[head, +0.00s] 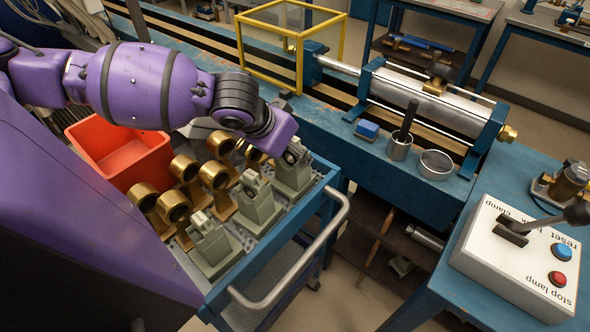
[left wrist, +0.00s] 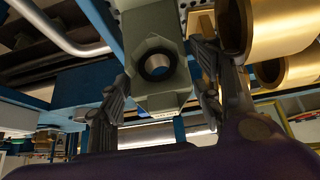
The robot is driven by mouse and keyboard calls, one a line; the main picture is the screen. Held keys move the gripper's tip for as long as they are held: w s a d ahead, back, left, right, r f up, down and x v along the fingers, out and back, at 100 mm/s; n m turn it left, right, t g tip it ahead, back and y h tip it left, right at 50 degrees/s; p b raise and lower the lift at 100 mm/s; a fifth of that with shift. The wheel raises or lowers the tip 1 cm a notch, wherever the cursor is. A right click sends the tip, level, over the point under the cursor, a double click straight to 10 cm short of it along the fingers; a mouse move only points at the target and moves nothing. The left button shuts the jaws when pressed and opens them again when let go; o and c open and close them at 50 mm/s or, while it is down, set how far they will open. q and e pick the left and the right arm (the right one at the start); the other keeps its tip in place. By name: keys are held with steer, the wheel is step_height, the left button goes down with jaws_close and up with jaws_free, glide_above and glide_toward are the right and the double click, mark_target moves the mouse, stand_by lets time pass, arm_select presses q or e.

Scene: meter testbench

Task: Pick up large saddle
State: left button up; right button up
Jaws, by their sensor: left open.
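Several grey-green saddles stand upright on the blue cart: a near one (head: 212,250), a middle one (head: 258,208) and a far one (head: 292,180). My left gripper (head: 294,154) is at the top of the far saddle, pointing down, and partly hides it. In the left wrist view that saddle (left wrist: 160,102), with a round dark hole in its face, shows between the two spread fingers of my left gripper (left wrist: 160,108). The gripper is open; I cannot tell whether a finger touches the saddle. My right gripper is not in view.
Several brass rings on stands (head: 173,207) stand close beside the saddles, left of my gripper. An orange bin (head: 118,152) is behind them. The cart's metal handle (head: 300,270) runs along its right side. A blue bench carries a silver cylinder (head: 425,103), and a control box (head: 515,258) stands right.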

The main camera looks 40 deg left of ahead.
arm_select(q)
steer(key=shift+w+f, duration=0.3)
steer(key=shift+f, duration=0.25)
steer(key=shift+w+f, duration=0.1)
steer(key=c, duration=1.3)
jaws_close()
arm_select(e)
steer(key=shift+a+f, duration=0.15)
